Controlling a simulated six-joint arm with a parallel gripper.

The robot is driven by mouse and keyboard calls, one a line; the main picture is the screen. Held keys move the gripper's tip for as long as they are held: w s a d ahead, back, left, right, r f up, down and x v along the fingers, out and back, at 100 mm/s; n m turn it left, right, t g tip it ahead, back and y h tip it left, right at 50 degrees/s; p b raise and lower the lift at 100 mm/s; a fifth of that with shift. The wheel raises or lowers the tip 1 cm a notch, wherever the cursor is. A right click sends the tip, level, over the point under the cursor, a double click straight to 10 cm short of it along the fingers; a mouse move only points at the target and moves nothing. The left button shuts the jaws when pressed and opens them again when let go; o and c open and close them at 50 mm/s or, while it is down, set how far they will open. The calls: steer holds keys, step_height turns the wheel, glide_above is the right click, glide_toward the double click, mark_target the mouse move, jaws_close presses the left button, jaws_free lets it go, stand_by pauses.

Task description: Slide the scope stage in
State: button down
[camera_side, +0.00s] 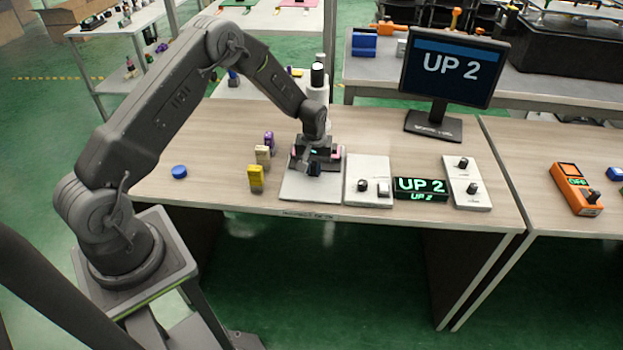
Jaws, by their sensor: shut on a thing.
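The scope (317,82) stands at the back of a light grey base plate (298,188) on the wooden table. Its stage is low on the base and mostly hidden behind my gripper. My gripper (314,170) points down over the base plate at the front of the scope, shut on a small dark part there, which seems to belong to the stage. The fingertips and the exact hold are too small to make out. The monitor (450,72) and a small display (420,188) both read "UP 2".
Yellow (256,178), beige (263,155) and purple (269,140) blocks and a blue round cap (179,172) lie left of the base. White control panels with knobs (369,181) (466,182) stand to the right. An orange meter (577,190) lies on the neighbouring table.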

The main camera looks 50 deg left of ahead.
steer(key=shift+w+a, duration=0.3)
steer(key=shift+w, duration=0.05)
steer(key=c, duration=1)
jaws_free()
steer(key=shift+c, duration=0.2)
step_height(320, 180, up, 14)
steer(key=shift+s, duration=0.1)
